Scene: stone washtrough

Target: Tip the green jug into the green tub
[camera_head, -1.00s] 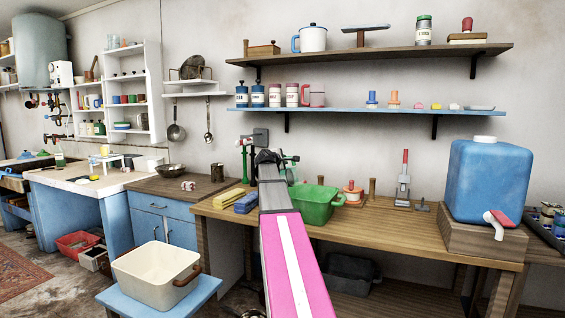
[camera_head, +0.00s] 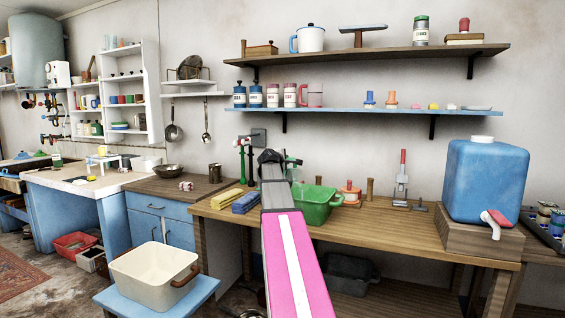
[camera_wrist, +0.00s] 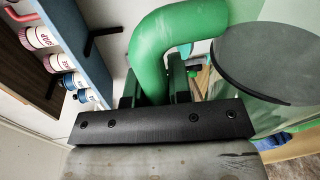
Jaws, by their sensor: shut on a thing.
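The green jug (camera_wrist: 270,118) is close up at the right of the wrist view, with a thick green handle (camera_wrist: 147,50) and a dark grey round face whose nature I cannot tell. My gripper (camera_wrist: 165,92) is shut on the handle. In the head view my arm hides most of my gripper and the jug; a small green piece, likely the jug (camera_head: 291,162), shows just right of the arm's end. The green tub (camera_head: 322,207) stands on the wooden bench, right of my arm, its left part hidden by the arm. The inside of the tub is barely seen.
Yellow and blue blocks (camera_head: 246,202) lie left of my arm on the bench (camera_head: 395,232). Right of the tub stand an orange-topped item (camera_head: 350,192) and a grey stand (camera_head: 401,185). A blue shelf (camera_head: 360,111) with jars hangs above. A blue canister (camera_head: 486,180) stands at right.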

